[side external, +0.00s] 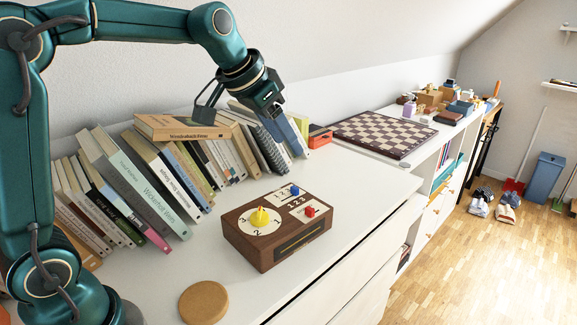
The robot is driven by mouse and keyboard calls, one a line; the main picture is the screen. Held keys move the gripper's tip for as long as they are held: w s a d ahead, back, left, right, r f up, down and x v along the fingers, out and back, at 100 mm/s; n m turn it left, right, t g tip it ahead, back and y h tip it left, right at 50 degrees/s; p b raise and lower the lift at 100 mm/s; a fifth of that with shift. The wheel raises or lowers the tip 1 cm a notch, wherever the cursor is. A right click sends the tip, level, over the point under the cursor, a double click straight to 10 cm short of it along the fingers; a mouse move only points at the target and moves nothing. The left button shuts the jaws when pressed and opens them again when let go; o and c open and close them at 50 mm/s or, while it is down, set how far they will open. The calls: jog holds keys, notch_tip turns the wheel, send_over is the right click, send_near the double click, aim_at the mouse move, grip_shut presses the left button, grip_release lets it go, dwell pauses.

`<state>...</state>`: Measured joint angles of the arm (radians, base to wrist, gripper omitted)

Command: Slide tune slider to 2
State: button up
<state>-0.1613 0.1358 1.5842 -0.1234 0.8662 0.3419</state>
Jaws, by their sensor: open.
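A dark wooden box (275,231) sits on the white cabinet top. A yellow dial knob (260,216) is on the left of its top, over a round white plate with numbers. On the right of the top are two white number strips, one with a blue slider knob (295,190) and one with a red slider knob (310,211). I cannot tell which is the tune slider. My gripper (272,110) is open, high above and behind the box, in front of the books, apart from the knobs. Its fingers are small and partly hidden in this view.
A row of books (140,180) stands along the wall behind the box. A round cork coaster (203,301) lies at the front left. A chessboard (385,134) lies at the back right. The cabinet top right of the box is clear up to its edge.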

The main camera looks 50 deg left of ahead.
jog(key=w+a+f, duration=0.3)
jog(key=w+f, duration=0.1)
jog(key=n+g, duration=0.1)
jog(key=g, duration=0.1)
send_over(294, 187)
jog(key=s, duration=0.3)
jog(key=f, duration=0.6)
jog(key=shift+w, duration=0.2)
jog(key=shift+x, duration=2.45)
grip_shut()
